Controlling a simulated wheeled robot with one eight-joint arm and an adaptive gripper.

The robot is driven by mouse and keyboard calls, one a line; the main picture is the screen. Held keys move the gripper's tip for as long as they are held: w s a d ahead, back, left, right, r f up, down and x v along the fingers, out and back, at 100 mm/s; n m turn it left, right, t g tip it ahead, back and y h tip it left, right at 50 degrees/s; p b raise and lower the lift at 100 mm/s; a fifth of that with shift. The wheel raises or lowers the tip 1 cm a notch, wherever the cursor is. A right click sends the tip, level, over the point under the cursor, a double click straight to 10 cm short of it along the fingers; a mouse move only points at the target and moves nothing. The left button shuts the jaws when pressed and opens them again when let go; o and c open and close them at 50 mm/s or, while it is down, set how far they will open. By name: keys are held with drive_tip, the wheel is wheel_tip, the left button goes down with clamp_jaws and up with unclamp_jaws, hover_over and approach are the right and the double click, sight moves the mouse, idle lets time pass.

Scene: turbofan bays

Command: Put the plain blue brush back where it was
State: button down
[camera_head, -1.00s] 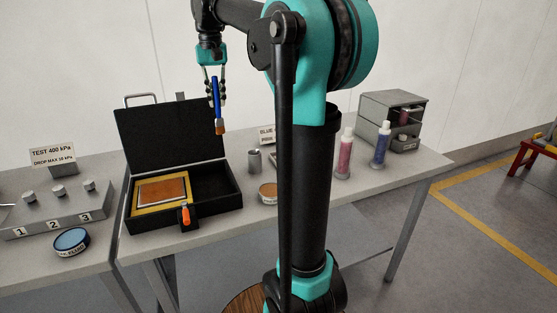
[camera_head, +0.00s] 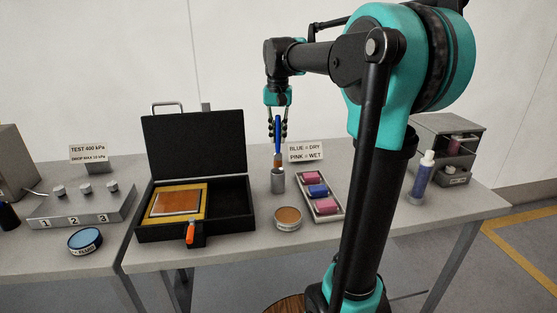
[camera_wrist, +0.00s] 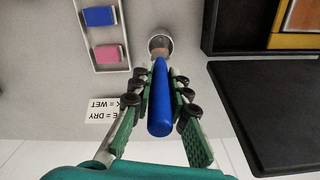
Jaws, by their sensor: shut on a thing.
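The plain blue brush (camera_head: 278,139) is upright in my gripper (camera_head: 277,130), bristles down. Its blue handle (camera_wrist: 160,100) also shows in the wrist view between the fingers of my gripper (camera_wrist: 160,82), which are shut on it. The small grey metal cup (camera_head: 278,182) stands on the table directly below the brush. The brush's lower end is at the cup's mouth; I cannot tell how far inside it is. In the wrist view the cup (camera_wrist: 160,41) is partly hidden by the brush end.
An open black case (camera_head: 225,232) lies left of the cup. A round tin (camera_head: 288,224) stands in front, and a tray (camera_head: 337,214) of pink and blue blocks is to the right. The "BLUE = DRY, PINK = WET" sign (camera_head: 306,151) is behind.

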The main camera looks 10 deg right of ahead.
sight(278, 116)
drive_tip(key=shift+f, duration=4.35)
drive_tip(key=c, duration=1.5)
unclamp_jaws()
drive_tip(key=shift+f, duration=0.15)
drive_tip(key=shift+o, duration=0.2)
wheel_tip(278, 116, up, 12)
drive_tip(key=shift+s+r, duration=0.1)
drive_tip(key=shift+r, duration=0.05)
